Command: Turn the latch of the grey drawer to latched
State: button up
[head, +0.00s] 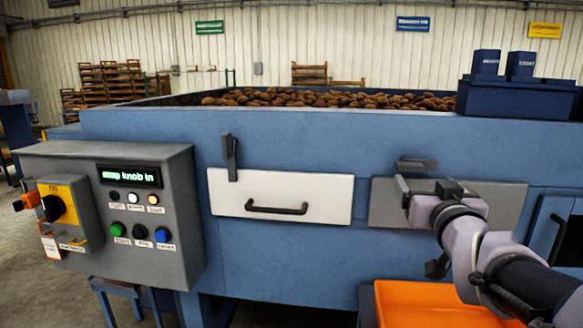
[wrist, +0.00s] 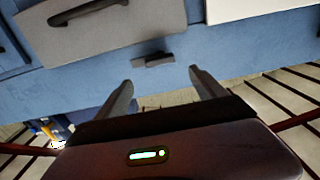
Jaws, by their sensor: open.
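The grey drawer (head: 505,205) is shut in the blue machine front, partly covered by my arm in the head view. In the wrist view, the grey drawer (wrist: 120,32) is at top left with its dark handle (wrist: 85,12). Its latch (head: 415,165) is a dark grey bar lying crosswise just above the drawer; it also shows in the wrist view (wrist: 155,60), ahead of the fingertips. My gripper (wrist: 160,78) is open and empty. The latch appears between the finger lines, apart from both fingers. The fingertips are hard to make out in the head view.
A white drawer (head: 230,190) with an upright latch (head: 230,157) is to the left. A grey control box (head: 180,215) stands further left. An orange crate (head: 400,300) is below my arm. Potatoes (head: 330,98) lie in the machine top, with blue boxes (head: 515,98) at right.

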aim_at(412, 168)
jog(key=b+x, duration=0.1)
jog(key=x, duration=0.9)
jog(key=shift+w, duration=0.2)
grip_shut()
